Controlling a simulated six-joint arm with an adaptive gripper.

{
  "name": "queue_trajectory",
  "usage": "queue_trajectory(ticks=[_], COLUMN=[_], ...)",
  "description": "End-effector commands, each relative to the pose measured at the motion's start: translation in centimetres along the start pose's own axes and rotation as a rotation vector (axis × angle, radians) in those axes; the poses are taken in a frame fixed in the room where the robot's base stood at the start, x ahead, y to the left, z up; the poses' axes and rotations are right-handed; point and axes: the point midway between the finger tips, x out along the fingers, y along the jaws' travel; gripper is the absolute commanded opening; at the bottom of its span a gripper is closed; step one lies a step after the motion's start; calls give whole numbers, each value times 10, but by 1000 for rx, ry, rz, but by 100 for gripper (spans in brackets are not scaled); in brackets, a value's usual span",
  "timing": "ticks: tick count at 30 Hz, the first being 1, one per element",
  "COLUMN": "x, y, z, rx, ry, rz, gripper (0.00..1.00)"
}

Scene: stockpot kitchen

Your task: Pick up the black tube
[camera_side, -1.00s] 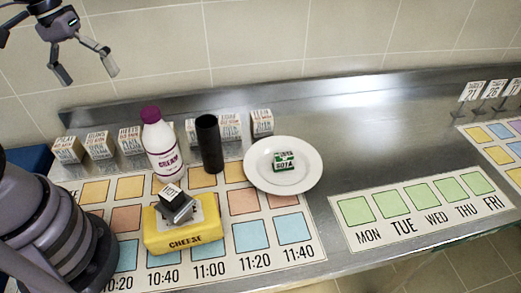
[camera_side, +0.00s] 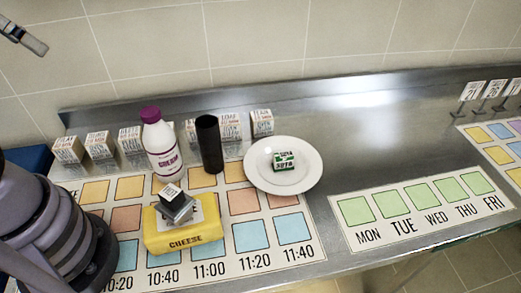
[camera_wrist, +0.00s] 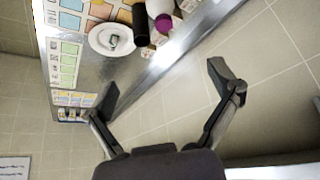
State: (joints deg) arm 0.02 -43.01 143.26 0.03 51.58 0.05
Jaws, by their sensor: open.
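The black tube (camera_side: 209,143) stands upright on the steel counter, between the white bottle with a purple cap (camera_side: 160,142) and the white plate (camera_side: 260,180). In the wrist view the tube (camera_wrist: 119,38) shows near the top, partly over the plate's outline. My gripper (camera_wrist: 163,85) is open and empty in the wrist view, its two fingers spread wide and well away from the tube. In the side view only a small part of my gripper (camera_side: 36,46) shows at the upper left edge.
A green and white SOYA box (camera_side: 284,161) sits on the plate. A yellow cheese block (camera_side: 183,230) with a dark-sided box (camera_side: 176,203) on top is in front of the tube. Several small white cartons (camera_side: 262,123) line the back.

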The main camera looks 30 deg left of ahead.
Motion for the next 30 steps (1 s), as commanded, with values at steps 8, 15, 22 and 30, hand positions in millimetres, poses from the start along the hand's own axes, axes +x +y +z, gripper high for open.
queue_trajectory(ticks=[8, 15, 22, 30], x=[2, 36, 91, 168], y=[0, -8, -15, 6], z=[0, -6, -23, -52], rx=[7, 221, 624, 1174], ry=[-13, -293, -663, -939], rz=[-3, -103, -327, -671], gripper=[88, 88, 88, 88])
